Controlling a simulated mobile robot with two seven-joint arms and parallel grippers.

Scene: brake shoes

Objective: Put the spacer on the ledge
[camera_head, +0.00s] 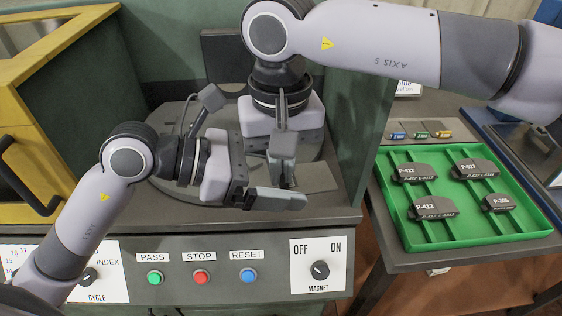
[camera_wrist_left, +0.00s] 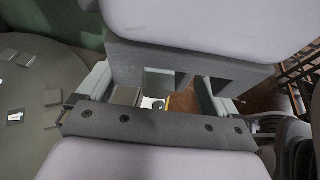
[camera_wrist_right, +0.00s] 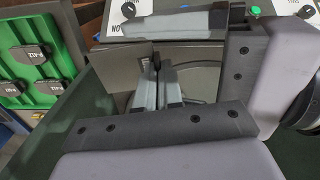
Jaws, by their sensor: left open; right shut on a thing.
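My right gripper (camera_head: 282,160) points down over the machine top at the middle of the head view. In the right wrist view its fingers (camera_wrist_right: 157,88) are close together on a thin dark piece (camera_wrist_right: 157,62), mostly hidden between them; I cannot tell for sure that it is the spacer. My left gripper (camera_head: 252,150) is open, its fingers wide apart beside the right gripper. In the left wrist view the space between its fingers (camera_wrist_left: 155,92) looks empty. A flat grey plate (camera_head: 316,178) lies right of the right gripper; I cannot tell whether it is the ledge.
A round turntable (camera_head: 172,112) lies behind the grippers. The front panel (camera_head: 215,285) carries buttons and a magnet knob (camera_head: 320,269). A green tray (camera_head: 468,235) with several labelled brake shoes stands right. Small blue, green and yellow pieces (camera_head: 420,135) lie behind it. A yellow-framed cabinet (camera_head: 60,45) stands left.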

